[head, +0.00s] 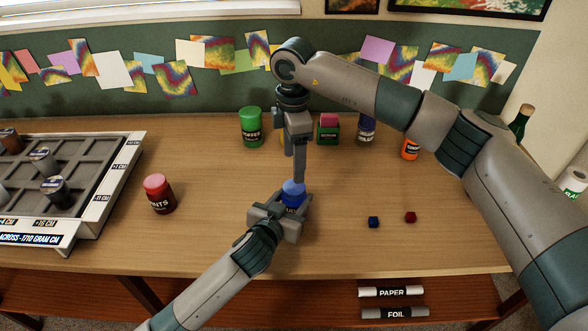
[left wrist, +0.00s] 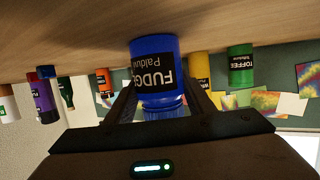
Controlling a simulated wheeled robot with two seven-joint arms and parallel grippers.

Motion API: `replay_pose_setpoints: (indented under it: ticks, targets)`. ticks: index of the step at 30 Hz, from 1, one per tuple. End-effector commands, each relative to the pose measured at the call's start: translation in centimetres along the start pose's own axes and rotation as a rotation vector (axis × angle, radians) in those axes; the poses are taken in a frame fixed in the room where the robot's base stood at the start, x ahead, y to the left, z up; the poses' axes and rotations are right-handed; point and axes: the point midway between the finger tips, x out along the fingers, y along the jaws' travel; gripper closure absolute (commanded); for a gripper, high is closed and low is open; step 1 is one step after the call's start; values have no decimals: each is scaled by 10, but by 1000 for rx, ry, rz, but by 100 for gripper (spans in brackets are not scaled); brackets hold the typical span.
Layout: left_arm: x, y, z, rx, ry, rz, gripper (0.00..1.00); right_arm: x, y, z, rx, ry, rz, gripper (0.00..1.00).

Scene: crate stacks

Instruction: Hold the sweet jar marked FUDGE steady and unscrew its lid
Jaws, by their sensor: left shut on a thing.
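The blue FUDGE jar (head: 291,199) with its blue lid (head: 293,187) stands on the table in the head view, its body mostly hidden by my left gripper. In the left wrist view, which is upside down, the jar (left wrist: 155,70) shows its FUDGE label between the fingers, with the lid (left wrist: 163,111) towards the gripper body. My left gripper (head: 284,212) is shut on the jar. My right gripper (head: 297,170) points down from above, its fingertips at or just over the lid. I cannot tell whether it touches the lid or how far its fingers are apart.
A red MINTS jar (head: 158,197) stands to the left, beside a compartment tray (head: 112,187). Behind are a green TOFFEE jar (head: 251,128), a pink-lidded green jar (head: 328,132) and an orange one (head: 409,150). Small blue (head: 373,222) and red (head: 411,217) cubes lie right.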

Motion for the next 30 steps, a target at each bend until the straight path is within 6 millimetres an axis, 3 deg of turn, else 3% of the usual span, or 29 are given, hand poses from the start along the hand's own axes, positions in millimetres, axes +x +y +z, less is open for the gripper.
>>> replay_pose_setpoints:
  ticks: [9,23,30]
  targets:
    - [0,0,0,0,-1,0,100,1,0,0,236,1,-2,36]
    - [0,0,0,0,-1,0,100,3,0,0,250,0,-2,36]
    - [0,0,1,0,-1,0,100,22,-1,0,249,0,-3,36]
